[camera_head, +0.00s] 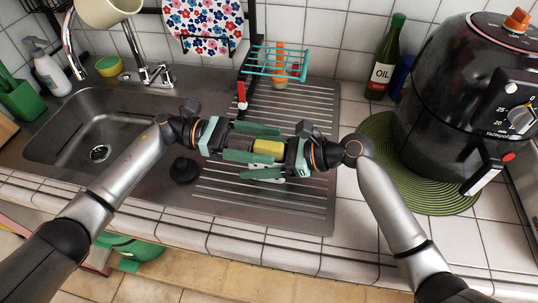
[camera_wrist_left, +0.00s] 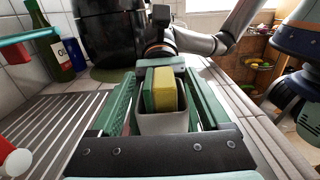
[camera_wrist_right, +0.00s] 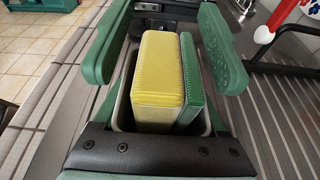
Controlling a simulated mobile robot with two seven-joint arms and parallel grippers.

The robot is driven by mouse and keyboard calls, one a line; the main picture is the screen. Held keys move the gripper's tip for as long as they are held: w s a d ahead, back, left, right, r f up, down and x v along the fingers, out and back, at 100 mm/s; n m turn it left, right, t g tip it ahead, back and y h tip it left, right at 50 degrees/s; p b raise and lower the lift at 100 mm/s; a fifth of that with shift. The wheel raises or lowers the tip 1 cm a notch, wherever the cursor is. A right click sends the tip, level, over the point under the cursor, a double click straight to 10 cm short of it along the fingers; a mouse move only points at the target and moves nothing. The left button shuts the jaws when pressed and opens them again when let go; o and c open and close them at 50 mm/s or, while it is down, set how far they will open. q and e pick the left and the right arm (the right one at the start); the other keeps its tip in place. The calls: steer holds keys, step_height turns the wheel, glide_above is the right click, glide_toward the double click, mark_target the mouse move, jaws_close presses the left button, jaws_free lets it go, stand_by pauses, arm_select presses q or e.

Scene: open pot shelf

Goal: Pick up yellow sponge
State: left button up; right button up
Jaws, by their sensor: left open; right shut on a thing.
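A yellow sponge (camera_head: 268,147) with a green side stands in a small grey holder between my two facing grippers, above the drainboard. Both wrist views show the sponge from either end, on the left (camera_wrist_left: 165,90) and the right (camera_wrist_right: 158,80). The grey holder shows below it in the left wrist view (camera_wrist_left: 162,123). My right gripper (camera_wrist_right: 165,50) is shut on the holder, its green fingers along the sides. My left gripper (camera_head: 252,143) is open, its fingers reaching along both sides of the holder; contact is unclear. Another yellow-green sponge (camera_head: 108,66) lies behind the sink.
The sink basin (camera_head: 75,135) is at left, with a faucet (camera_head: 150,70) behind. An oil bottle (camera_head: 385,60) and a black air fryer (camera_head: 455,95) on a green mat (camera_head: 440,198) stand at right.

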arm_select(q)
steer(key=shift+s+d, duration=0.1)
steer(key=shift+d, duration=0.55)
jaws_close()
